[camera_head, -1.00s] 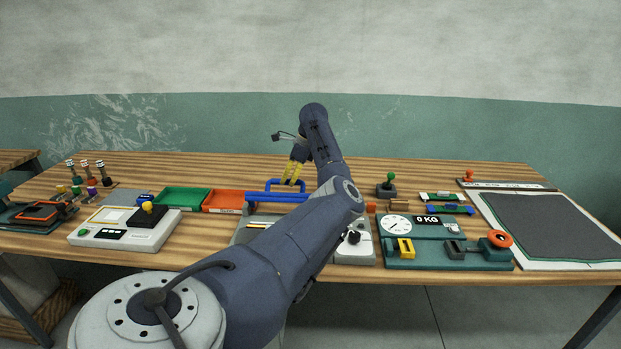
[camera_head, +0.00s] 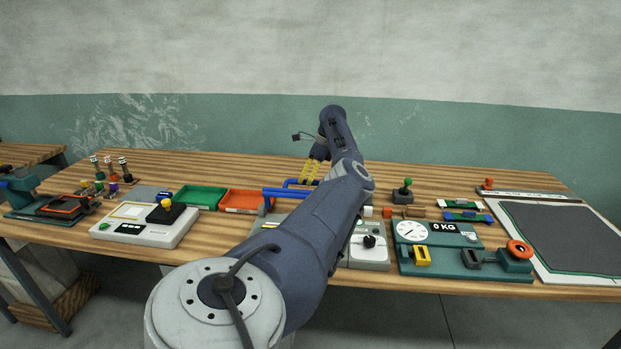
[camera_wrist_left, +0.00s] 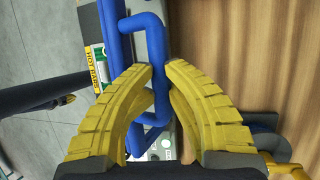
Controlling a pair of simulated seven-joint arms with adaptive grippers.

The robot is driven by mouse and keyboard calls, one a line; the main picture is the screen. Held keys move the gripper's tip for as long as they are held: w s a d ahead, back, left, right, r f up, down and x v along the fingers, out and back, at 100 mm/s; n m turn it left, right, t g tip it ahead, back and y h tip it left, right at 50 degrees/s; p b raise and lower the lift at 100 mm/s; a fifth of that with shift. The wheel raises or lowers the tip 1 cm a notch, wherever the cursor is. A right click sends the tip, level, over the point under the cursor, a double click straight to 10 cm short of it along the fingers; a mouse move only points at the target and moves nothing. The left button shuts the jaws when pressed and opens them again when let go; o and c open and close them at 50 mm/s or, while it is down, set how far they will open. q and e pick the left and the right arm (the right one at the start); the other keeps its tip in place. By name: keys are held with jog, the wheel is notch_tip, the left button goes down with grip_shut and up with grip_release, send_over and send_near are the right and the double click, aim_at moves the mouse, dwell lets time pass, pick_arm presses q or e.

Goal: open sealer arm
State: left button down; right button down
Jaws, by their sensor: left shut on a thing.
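The sealer's blue arm (camera_head: 282,192) lies low and roughly level along the sealer's back, its near part hidden behind my left arm. Its blue loop handle (camera_wrist_left: 156,42) shows in the left wrist view, running between the yellow fingers. My left gripper (camera_head: 309,172) points down at the back of the sealer; it also shows in the left wrist view (camera_wrist_left: 160,68), shut on the blue handle. The grey sealer body (camera_head: 368,254) shows to the right of my forearm, with a black knob; much of it is hidden.
A green tray (camera_head: 200,196) and an orange tray (camera_head: 245,201) stand left of the handle. A white scale with a black plate (camera_head: 145,222) is farther left. A teal dial station (camera_head: 465,250) stands close on the right. The wooden table behind is mostly clear.

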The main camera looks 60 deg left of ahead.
pick_arm(q)
jog(key=shift+w+d, duration=0.15)
jog(key=shift+w, duration=0.05)
jog(key=c, duration=1.6)
grip_release()
jog(key=shift+o, duration=1.2)
jog(key=shift+s, duration=0.1)
jog(key=v, duration=0.7)
jog(key=shift+r, duration=0.2)
